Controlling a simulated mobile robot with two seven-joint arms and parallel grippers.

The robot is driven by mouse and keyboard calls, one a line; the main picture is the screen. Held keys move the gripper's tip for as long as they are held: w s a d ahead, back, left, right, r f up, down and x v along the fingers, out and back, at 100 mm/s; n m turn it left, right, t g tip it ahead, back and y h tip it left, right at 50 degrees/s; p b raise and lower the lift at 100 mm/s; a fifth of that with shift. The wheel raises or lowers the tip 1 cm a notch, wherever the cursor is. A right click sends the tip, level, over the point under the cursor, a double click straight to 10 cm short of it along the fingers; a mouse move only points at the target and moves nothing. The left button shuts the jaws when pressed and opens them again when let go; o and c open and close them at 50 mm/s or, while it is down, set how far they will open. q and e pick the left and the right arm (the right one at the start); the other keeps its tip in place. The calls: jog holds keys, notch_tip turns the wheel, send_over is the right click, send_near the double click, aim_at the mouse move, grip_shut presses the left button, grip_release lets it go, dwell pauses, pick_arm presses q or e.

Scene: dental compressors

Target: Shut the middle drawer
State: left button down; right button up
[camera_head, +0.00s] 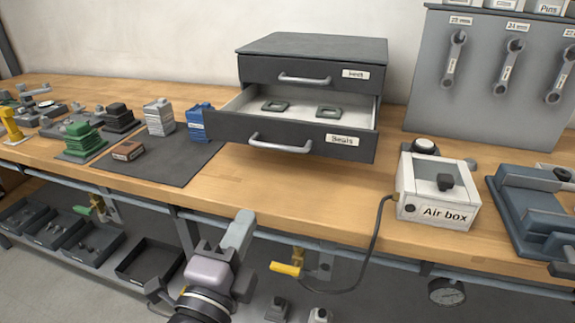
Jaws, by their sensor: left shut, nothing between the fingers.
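A dark grey drawer cabinet (312,45) stands on the wooden workbench. Its top drawer (285,78) is shut. The drawer below it, which I take for the middle drawer (225,129), is pulled well out, with a silver bar handle and a white label on its front. Two dark ring-like parts (274,105) (328,111) lie inside it. Anything lower on the cabinet is hidden behind this drawer. My left gripper (241,227) is shut and empty, in front of the bench edge, below and nearer than the drawer front, not touching it. My right gripper is not in view.
A white air box (437,203) with a dark hose stands right of the drawer, a blue-grey vise-like block (530,212) beyond it. Stacked parts (158,117) stand on a dark mat to the left. A yellow-handled valve (286,268) hangs under the bench. Bench before the drawer is clear.

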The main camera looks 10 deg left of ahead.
pick_arm(q)
jog(key=r, duration=0.1)
jog(key=p, duration=0.2)
send_near(278, 149)
jog(key=w, duration=0.5)
jog(key=shift+w+d+r, duration=0.1)
jog(key=shift+w+r, duration=0.2)
jog(key=shift+r, duration=0.1)
jog(key=shift+w+r, duration=0.1)
jog(key=shift+w, duration=0.5)
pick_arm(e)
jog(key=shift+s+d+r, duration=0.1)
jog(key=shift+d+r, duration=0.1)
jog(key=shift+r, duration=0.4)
pick_arm(q)
jog(key=shift+w, duration=0.1)
